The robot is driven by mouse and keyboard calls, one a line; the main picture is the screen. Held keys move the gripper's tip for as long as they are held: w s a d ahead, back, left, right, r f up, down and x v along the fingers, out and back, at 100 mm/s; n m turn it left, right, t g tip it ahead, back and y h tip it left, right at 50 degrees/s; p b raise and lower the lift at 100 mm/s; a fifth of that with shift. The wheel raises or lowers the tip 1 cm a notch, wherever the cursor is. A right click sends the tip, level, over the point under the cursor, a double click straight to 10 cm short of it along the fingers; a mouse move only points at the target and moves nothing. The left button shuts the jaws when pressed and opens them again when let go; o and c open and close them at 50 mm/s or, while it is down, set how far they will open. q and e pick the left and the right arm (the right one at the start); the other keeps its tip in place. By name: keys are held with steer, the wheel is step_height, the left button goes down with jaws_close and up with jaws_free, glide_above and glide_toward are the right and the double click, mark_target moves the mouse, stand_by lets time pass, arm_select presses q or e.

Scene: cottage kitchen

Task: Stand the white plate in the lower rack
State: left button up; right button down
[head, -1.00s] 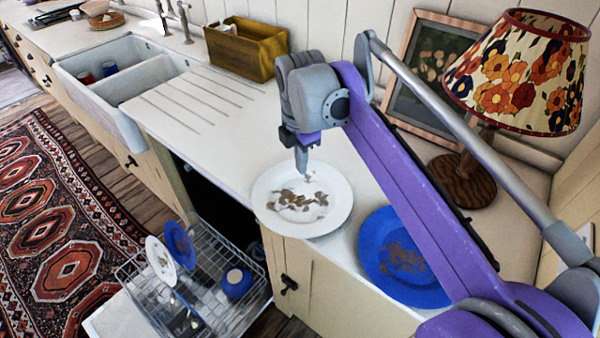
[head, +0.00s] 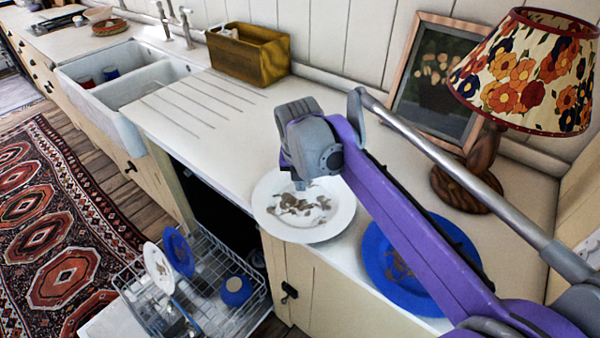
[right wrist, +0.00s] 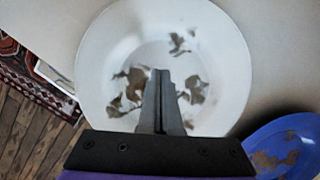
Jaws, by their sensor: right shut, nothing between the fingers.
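A white plate (head: 290,228) with brown food scraps lies flat on the counter near its front edge; it also fills much of the right wrist view (right wrist: 110,60). My right gripper (head: 300,184) is above the plate, its fingers partly hidden behind the wrist in the head view. In the right wrist view its fingers (right wrist: 164,98) are shut together with nothing between them, over the plate's scraps. Whether they touch the plate is unclear. The dishwasher's pulled-out lower rack (head: 138,290) is below the counter at left. It holds an upright white plate (head: 159,268), an upright blue plate (head: 178,251) and a blue bowl (head: 236,290).
A blue plate (head: 375,262) with brown scraps lies right of the white plate. A lamp (head: 480,165), a framed picture (head: 425,85) and a yellow-brown box (head: 248,58) stand at the back. The sink (head: 100,80) is left. The ribbed drainboard (head: 195,105) is clear.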

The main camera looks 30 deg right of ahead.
steer(key=shift+w+d+f, duration=0.3)
steer(key=shift+w+d, duration=0.3)
steer(key=shift+w, duration=0.3)
steer(key=shift+w+d+f, duration=0.3)
steer(key=shift+w+d, duration=0.3)
steer(key=shift+w, duration=0.3)
